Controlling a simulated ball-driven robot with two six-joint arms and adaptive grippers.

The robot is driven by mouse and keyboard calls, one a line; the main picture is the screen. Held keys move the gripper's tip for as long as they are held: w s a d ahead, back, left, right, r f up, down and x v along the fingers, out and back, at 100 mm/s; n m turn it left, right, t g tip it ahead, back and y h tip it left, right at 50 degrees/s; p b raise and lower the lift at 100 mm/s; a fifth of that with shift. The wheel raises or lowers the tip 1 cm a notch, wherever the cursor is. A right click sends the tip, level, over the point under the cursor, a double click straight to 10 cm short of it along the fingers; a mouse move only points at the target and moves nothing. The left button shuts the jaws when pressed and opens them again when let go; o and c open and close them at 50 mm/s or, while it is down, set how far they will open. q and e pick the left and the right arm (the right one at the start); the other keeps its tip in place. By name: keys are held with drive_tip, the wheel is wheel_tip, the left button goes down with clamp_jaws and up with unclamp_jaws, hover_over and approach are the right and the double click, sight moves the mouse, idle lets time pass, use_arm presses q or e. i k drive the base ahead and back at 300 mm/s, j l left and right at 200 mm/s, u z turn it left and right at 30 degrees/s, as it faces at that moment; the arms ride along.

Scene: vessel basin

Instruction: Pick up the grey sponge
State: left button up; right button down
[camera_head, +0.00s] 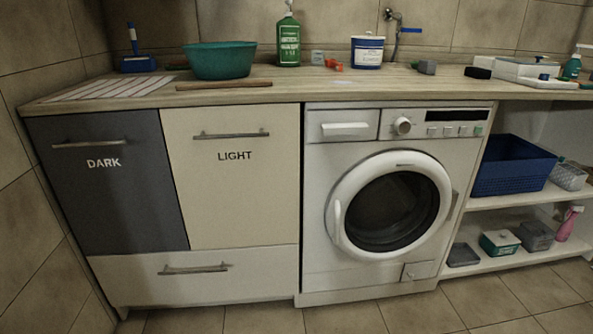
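Neither of my grippers shows in the head view.
On the counter stand a teal basin (219,61), a green bottle (288,40), a white and blue tub (367,52) and a white tray (530,72). A tap (393,35) is on the wall behind. The washing machine (390,200) is below. Open shelves (510,197) hold a blue basket (512,167). Floor shows in front.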

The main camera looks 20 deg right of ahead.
sight(426, 65)
drive_tip(key=z, duration=1.35)
drive_tip(key=l+u, duration=0.1)
drive_tip(key=u, duration=0.35)
drive_tip(key=i+l+u, duration=0.1)
drive_tip(key=u, duration=0.4)
drive_tip(key=l+u, duration=0.2)
drive_tip(key=u, duration=0.25)
drive_tip(key=l+u, duration=0.2)
drive_tip(key=l, duration=0.25)
drive_tip(key=l+u, duration=0.2)
drive_tip(key=l, duration=0.25)
drive_tip(key=l+u, duration=0.15)
drive_tip(key=l, duration=0.3)
drive_tip(key=k+l+u, duration=0.2)
drive_tip(key=l, duration=0.25)
drive_tip(key=l+u, duration=0.2)
drive_tip(key=l, duration=0.25)
drive_tip(key=k+l+u, duration=0.2)
drive_tip(key=l, duration=0.25)
drive_tip(key=i, duration=0.05)
